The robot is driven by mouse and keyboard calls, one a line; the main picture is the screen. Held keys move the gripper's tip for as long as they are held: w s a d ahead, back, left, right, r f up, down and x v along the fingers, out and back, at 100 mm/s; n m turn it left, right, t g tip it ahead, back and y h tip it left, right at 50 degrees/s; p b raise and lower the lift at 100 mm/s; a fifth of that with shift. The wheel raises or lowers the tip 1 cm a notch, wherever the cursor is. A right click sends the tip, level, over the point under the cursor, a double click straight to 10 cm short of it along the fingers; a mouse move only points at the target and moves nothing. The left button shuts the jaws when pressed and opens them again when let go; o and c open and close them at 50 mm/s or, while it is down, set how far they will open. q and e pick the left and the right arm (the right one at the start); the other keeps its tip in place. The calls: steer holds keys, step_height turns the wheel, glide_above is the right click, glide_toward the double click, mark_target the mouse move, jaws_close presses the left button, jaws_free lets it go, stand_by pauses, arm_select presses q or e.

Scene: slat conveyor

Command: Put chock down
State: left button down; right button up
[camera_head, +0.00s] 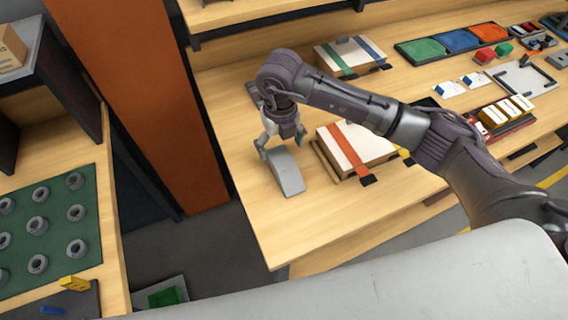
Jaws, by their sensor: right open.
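A grey wedge-shaped chock (287,174) rests on the wooden table (255,215), near its left end. My right gripper (279,147) is just above and behind the chock, pointing down with its fingers spread. It is open; whether a finger still touches the chock I cannot tell. My right arm reaches in from the right across the table. My left gripper is not in view.
A white box with an orange strap (349,147) stands right of the chock. Another strapped box (350,57) stands behind my arm. Colored trays (456,41) lie at the back right. The table's left corner is bare. A green mat with grey rings (52,225) lies on the left bench.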

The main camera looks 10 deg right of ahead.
mark_target(280, 155)
steer(key=f, duration=0.2)
steer(key=f+p, duration=0.1)
steer(key=shift+s+a+f+p, duration=0.15)
steer(key=shift+s+f+p, duration=0.05)
steer(key=shift+f+p, duration=0.15)
steer(key=shift+f, duration=0.4)
steer(key=c, duration=1.4)
steer(key=shift+c, duration=0.8)
steer(key=shift+r, duration=0.15)
